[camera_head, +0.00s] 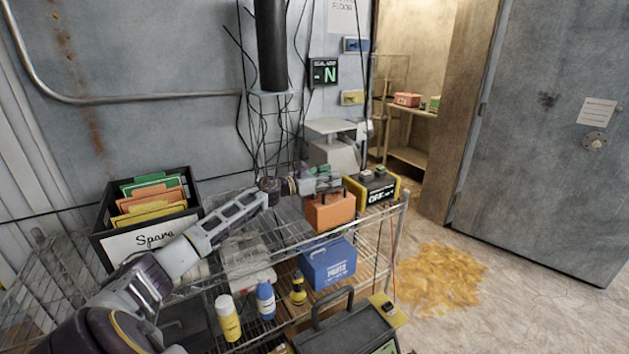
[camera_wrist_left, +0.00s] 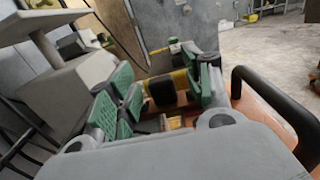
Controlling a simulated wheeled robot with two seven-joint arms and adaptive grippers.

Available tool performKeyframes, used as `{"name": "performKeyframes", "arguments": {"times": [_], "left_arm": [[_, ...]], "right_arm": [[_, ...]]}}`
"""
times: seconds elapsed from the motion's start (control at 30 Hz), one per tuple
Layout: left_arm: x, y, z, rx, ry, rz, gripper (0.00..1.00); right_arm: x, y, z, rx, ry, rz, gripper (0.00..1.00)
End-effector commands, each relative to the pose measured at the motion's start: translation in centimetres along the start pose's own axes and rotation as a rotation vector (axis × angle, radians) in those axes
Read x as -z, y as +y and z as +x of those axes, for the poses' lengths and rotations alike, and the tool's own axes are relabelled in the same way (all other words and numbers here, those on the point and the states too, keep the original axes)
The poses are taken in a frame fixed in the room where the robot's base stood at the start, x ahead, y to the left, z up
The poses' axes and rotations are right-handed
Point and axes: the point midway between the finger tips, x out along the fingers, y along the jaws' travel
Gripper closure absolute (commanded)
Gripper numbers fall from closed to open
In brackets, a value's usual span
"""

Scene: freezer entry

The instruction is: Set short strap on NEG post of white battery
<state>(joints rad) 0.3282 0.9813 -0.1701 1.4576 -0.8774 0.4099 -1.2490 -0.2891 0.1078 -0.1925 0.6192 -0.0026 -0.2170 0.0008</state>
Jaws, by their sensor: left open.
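My left gripper (camera_head: 322,180) reaches in over the cart's top shelf, just above the orange case (camera_head: 330,212). In the left wrist view its green-padded fingers (camera_wrist_left: 163,92) are spread apart with nothing held between them. Beyond the fingers stands the yellow and black device (camera_head: 372,190), which also shows in the wrist view (camera_wrist_left: 163,90). I cannot make out a short strap or a NEG post. My right gripper is not in view.
A black bin of folders (camera_head: 150,240) stands at the left. A blue case (camera_head: 328,264), a yellow bottle (camera_head: 228,318) and a blue bottle (camera_head: 265,299) are on the wire cart. A scale (camera_head: 333,150) is behind the gripper. The orange case's black handle (camera_wrist_left: 285,105) rises beside the fingers.

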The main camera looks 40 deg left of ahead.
Motion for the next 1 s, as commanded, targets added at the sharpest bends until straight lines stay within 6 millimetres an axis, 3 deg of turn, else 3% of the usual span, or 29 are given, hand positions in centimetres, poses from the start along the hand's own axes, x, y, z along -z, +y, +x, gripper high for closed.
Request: {"name": "performKeyframes", "arguments": {"times": [0.03, 1.0], "left_arm": [[0.9, 0.0, -0.3, 0.001, 0.012, -0.002, 0.50], [0.3, 0.1, -4.4, -0.001, 0.004, -0.001, 0.50]], "right_arm": [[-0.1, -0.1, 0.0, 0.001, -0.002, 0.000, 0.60], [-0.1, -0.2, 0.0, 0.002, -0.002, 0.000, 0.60]]}}
